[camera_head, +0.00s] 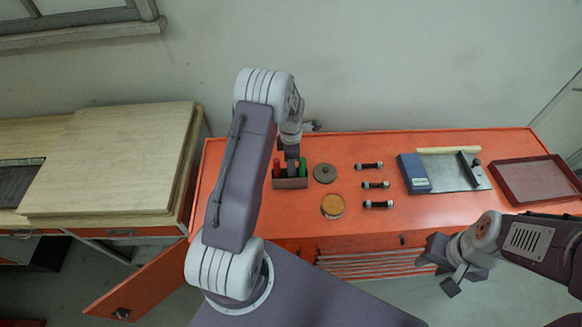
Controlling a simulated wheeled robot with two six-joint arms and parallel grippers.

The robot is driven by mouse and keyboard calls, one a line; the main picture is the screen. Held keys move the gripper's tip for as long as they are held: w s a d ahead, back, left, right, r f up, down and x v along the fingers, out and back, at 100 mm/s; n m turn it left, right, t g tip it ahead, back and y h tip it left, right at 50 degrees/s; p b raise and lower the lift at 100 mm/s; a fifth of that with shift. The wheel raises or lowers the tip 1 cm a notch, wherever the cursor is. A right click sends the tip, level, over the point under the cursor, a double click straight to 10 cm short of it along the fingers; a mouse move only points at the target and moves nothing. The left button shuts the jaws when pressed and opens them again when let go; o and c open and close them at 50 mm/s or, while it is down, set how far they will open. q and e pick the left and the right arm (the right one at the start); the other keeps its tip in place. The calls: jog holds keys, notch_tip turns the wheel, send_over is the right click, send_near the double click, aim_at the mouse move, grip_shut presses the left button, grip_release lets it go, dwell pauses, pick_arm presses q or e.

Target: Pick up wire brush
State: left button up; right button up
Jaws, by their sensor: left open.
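I cannot clearly make out a wire brush. A small holder (291,183) on the orange bench contains upright red, dark and green items, too small to identify. My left gripper (292,153) points down just above and behind this holder, open; its fingers are small and partly merge with the items below. A long pale wooden strip (448,150) lies at the back right, possibly a handle. My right gripper (442,268) is low in front of the bench, its dark fingers apart and nothing seen between them.
The orange bench (400,228) bears a grey disc (325,173), an amber disc (332,206), three studs (375,185), a blue box (413,173), a metal plate (450,180) and a red tray (535,180). An orange door (140,283) hangs open at left front.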

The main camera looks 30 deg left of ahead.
pick_arm(q)
jog(key=shift+s+f, duration=0.1)
jog(key=shift+f, duration=0.35)
jog(key=shift+s+f, duration=0.1)
jog(key=shift+s, duration=0.5)
jog(key=shift+w, duration=0.25)
grip_shut()
jog(key=shift+w+f, duration=0.1)
jog(key=shift+w, duration=0.05)
pick_arm(e)
jog(key=shift+s+r, duration=0.45)
jog(key=shift+s, duration=0.1)
